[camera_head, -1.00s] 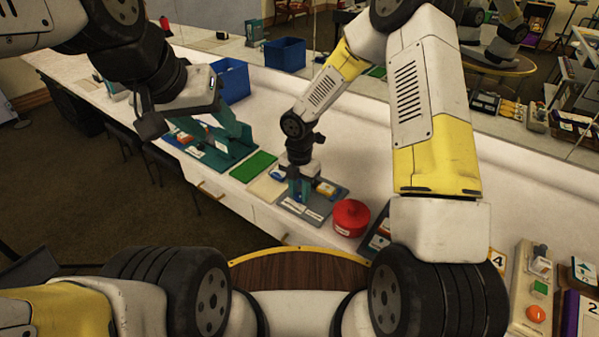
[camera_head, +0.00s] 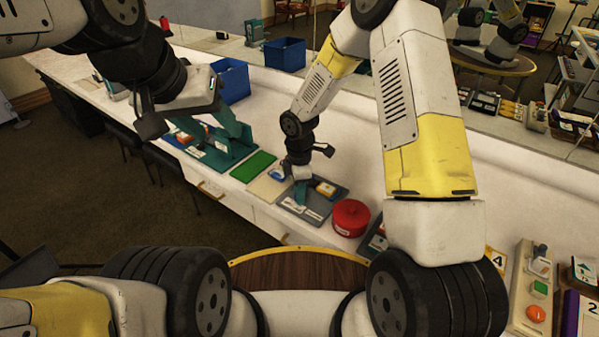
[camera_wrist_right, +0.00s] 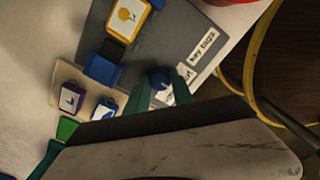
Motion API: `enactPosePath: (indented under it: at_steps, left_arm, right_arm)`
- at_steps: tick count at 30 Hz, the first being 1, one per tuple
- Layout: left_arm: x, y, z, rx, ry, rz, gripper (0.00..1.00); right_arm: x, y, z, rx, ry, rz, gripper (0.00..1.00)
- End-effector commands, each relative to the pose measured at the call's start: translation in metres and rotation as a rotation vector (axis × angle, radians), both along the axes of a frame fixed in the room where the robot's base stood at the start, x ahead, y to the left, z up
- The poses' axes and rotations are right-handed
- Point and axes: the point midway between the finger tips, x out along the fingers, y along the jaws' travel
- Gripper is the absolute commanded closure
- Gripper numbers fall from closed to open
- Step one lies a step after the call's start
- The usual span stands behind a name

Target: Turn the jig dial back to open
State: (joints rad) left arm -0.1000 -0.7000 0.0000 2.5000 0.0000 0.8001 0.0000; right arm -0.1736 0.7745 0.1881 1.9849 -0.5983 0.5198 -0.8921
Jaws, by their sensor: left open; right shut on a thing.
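In the head view, my right gripper (camera_head: 301,191) is over the same grey board (camera_head: 317,207), and the knob is hidden there. My left gripper (camera_head: 222,140) is open above the counter at left, with its teal fingers over a blue and teal board.
A red round tin (camera_head: 350,218) stands just right of the grey board. A green mat (camera_head: 253,166) and a beige tray (camera_wrist_right: 98,95) with small tiles lie to its left. An orange-framed card (camera_wrist_right: 128,17) lies on the board. Blue bins (camera_head: 285,54) stand behind.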

Motion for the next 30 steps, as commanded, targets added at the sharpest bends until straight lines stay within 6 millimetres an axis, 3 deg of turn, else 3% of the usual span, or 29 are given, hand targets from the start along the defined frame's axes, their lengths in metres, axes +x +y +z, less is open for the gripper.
enactPosePath:
  at_steps: [18, 30]
  left_arm:
    - [0.0000, 0.0000, 0.0000, 0.000, 0.000, 0.000, 0.50]
    - [0.0000, 0.0000, 0.0000, 0.000, 0.000, 0.000, 0.50]
  right_arm:
    - [0.0006, 0.0009, 0.0007, 0.001, -0.002, -0.575, 1.00]
    - [0.0010, 0.0009, 0.0006, 0.002, -0.003, -0.830, 1.00]
